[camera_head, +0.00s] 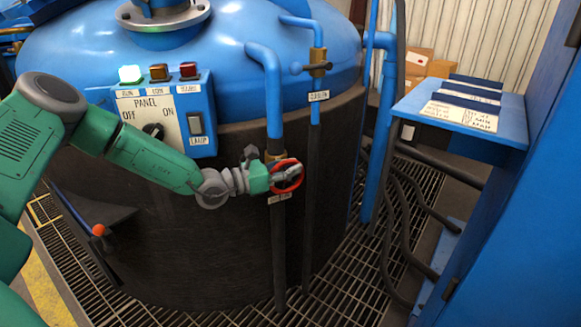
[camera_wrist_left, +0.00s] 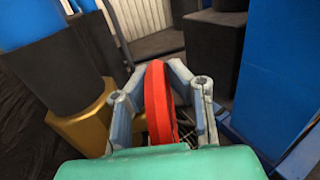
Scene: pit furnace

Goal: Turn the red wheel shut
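The red wheel (camera_head: 286,176) is a small round handwheel on the pipe at the front of the tank. My left gripper (camera_head: 282,175) reaches it from the left, and its fingers overlap the wheel in the head view. In the left wrist view the red wheel (camera_wrist_left: 159,103) stands edge-on between the two grey fingers of the left gripper (camera_wrist_left: 158,78). The fingertips bend inward to its rim from both sides and appear closed on it. Part of the wheel is hidden by the fingers. My right gripper is not in view.
A control panel (camera_head: 183,120) with lamps and switches is above my left forearm. A second pipe with a brass valve (camera_head: 318,64) runs just right of the wheel. A blue shelf (camera_head: 505,130) and cabinet stand at right. Hoses (camera_head: 400,225) hang over the grated floor (camera_head: 345,290).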

